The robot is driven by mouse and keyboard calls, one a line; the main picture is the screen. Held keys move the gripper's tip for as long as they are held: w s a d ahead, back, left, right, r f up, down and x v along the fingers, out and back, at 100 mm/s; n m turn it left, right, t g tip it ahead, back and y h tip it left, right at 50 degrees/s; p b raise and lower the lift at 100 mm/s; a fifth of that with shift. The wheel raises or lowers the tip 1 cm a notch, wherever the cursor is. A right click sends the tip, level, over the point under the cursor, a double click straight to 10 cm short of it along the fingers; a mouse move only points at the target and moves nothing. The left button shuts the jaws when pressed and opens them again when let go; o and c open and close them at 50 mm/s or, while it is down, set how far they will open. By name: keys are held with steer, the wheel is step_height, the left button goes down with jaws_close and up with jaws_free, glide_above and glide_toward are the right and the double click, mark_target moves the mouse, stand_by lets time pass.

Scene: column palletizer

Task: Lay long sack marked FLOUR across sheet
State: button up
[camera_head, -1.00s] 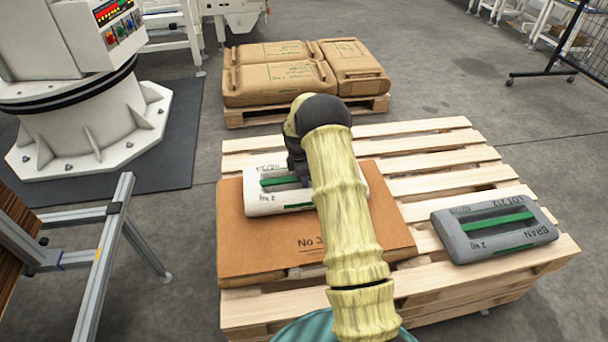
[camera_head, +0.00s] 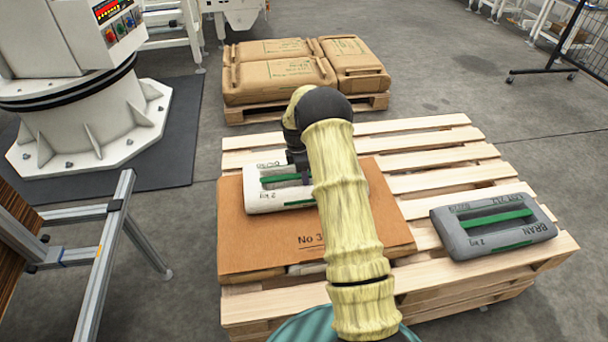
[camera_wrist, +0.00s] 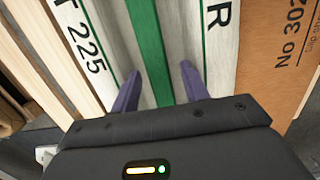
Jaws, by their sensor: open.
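The long white sack (camera_head: 265,200) with a green strip lies flat across the brown sheet (camera_head: 265,255) in the head view. In the wrist view the sack (camera_wrist: 215,30) shows "T 225" and a letter R, with the green strip (camera_wrist: 147,45) between them. The sheet (camera_wrist: 290,60) reads "No 302" there. My gripper (camera_head: 302,178) is over the sack's middle, partly hidden by my arm. In the wrist view my gripper (camera_wrist: 160,85) is open, one finger on each side of the green strip. I cannot tell whether the fingers touch the sack.
The sheet rests on a wooden pallet (camera_head: 440,167), with a pale edge of something under its front. A grey BRAN sack (camera_head: 485,242) lies at the pallet's right. Brown sacks (camera_head: 275,80) sit on another pallet behind. A metal frame (camera_head: 105,255) stands at left.

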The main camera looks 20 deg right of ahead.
mark_target(299, 175)
step_height(299, 175, up, 10)
steer(key=a+p, duration=0.1)
steer(key=p, duration=0.1)
steer(key=shift+w+r, duration=0.15)
steer(key=shift+a, duration=0.1)
steer(key=s+a+r+m+t, duration=0.1)
steer(key=s+a+r+m, duration=0.3)
steer(key=s, duration=0.3)
steer(key=s+a+r+m, duration=0.4)
steer(key=s, duration=0.2)
steer(key=s+a+m+t, duration=0.1)
steer(key=s+a+m, duration=0.1)
steer(key=s, duration=0.6)
steer(key=s+a+r+m+y, duration=0.1)
steer(key=s+m, duration=0.4)
steer(key=s, duration=0.4)
steer(key=shift+s+a+r+m+t, duration=0.2)
steer(key=shift+a+m+t, duration=0.1)
steer(key=shift+a+t, duration=0.1)
steer(key=w+p+v, duration=0.3)
steer(key=p+v, duration=1)
steer(key=w+d+r+p+v, duration=0.1)
steer(key=w+p+v, duration=0.2)
steer(key=p+v, duration=1)
steer(key=shift+r+p, duration=0.45)
steer(key=shift+p, duration=0.1)
